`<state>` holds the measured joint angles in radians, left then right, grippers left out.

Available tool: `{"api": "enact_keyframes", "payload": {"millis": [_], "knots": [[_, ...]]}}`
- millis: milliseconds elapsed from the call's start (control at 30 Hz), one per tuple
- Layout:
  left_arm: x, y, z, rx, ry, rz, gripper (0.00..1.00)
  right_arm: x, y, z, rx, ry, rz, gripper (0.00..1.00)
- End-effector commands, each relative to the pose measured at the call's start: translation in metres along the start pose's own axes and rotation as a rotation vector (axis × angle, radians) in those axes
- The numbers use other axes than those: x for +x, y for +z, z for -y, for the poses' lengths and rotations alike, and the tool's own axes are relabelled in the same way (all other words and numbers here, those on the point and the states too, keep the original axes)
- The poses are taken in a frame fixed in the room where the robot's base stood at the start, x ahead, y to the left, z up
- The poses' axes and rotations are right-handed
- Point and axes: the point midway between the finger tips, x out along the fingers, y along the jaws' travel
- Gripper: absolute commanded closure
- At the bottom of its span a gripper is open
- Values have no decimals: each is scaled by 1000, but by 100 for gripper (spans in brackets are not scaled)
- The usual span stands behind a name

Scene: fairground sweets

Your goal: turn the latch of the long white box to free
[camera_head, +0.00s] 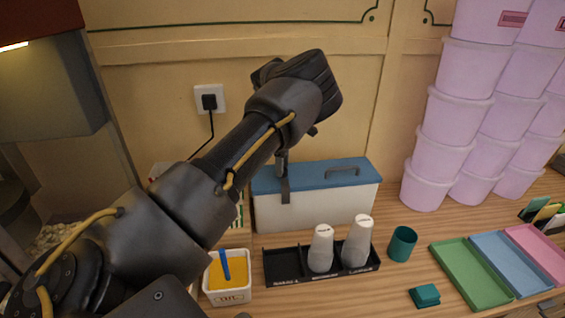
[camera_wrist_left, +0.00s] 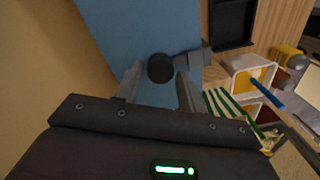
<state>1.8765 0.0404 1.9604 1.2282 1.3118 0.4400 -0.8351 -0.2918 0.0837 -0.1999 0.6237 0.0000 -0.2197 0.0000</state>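The long white box (camera_head: 315,208) stands against the back wall with its blue lid (camera_head: 318,173) shut. Its latch (camera_head: 286,190) is a grey strap near the left part of the lid, hanging over the front edge. In the left wrist view, the latch's dark round knob (camera_wrist_left: 160,69) sits on the blue lid, with a grey arm (camera_wrist_left: 193,58) running right to the lid's edge. My left gripper (camera_head: 282,160) points down over it. In the left wrist view its two fingers stand apart, one each side of the knob, with small gaps. My right gripper is not seen.
A black tray (camera_head: 290,278) with two pale bottles (camera_head: 321,248) stands in front of the box. A white tub (camera_head: 229,294) with yellow contents is at front left. A teal cup (camera_head: 402,243) and stacked lilac tubs (camera_head: 428,190) are to the right.

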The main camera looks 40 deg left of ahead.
Motion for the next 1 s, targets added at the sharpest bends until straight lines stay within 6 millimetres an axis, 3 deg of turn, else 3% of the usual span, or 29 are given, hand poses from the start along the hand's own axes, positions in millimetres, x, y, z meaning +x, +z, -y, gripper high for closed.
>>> {"api": "enact_keyframes", "payload": {"millis": [400, 667, 1000], "knots": [[9, 0, 0, 1, 0, 0, 61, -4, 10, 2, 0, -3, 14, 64], [9, 0, 0, 1, 0, 0, 93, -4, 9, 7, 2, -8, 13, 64], [9, 0, 0, -61, 0, 0, 93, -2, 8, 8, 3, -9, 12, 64]]}}
